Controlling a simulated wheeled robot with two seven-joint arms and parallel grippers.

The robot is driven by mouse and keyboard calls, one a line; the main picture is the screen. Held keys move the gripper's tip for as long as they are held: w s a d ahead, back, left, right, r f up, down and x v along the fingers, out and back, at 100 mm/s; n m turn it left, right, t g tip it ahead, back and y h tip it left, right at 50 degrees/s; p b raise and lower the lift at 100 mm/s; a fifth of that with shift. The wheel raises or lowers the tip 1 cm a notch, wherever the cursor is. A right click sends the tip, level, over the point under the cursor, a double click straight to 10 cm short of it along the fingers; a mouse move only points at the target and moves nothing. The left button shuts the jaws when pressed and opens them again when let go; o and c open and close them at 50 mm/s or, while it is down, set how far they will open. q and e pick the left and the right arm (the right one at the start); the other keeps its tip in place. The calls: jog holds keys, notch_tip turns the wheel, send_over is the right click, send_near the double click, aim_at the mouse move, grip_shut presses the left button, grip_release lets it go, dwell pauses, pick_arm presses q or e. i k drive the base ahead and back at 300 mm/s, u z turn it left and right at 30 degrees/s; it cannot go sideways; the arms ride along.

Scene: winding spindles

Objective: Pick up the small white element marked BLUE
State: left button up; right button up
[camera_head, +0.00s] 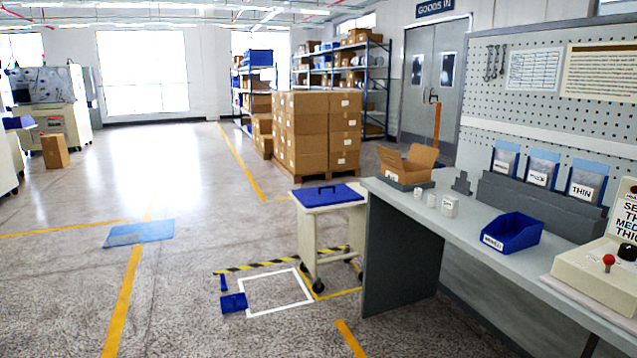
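Three small white elements stand in a row on the grey workbench (480,245), near its left edge. They are a left one (418,193), a middle one (432,200) and a larger right one (449,206). The right one has dark marking on its front. The print on all three is too small to read, so I cannot tell which is marked BLUE. Neither of my grippers is in view.
On the bench are an open cardboard box (408,163), a blue bin (512,232), grey racks with labelled blue pockets (586,182) and a control box with a red knob (608,262). A cart with a blue lid (328,195) stands left of the bench.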

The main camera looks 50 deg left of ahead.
aim_at(418, 192)
jog(key=u, duration=0.05)
jog(key=k, duration=0.55)
jog(key=u, duration=1.7)
jog(key=i, duration=1.45)
jog(key=z, duration=1)
jog(key=i, duration=0.45)
jog(key=z, duration=0.7)
jog(key=i, duration=0.8)
jog(key=u, duration=0.75)
jog(key=i, duration=1)
jog(key=u, duration=0.2)
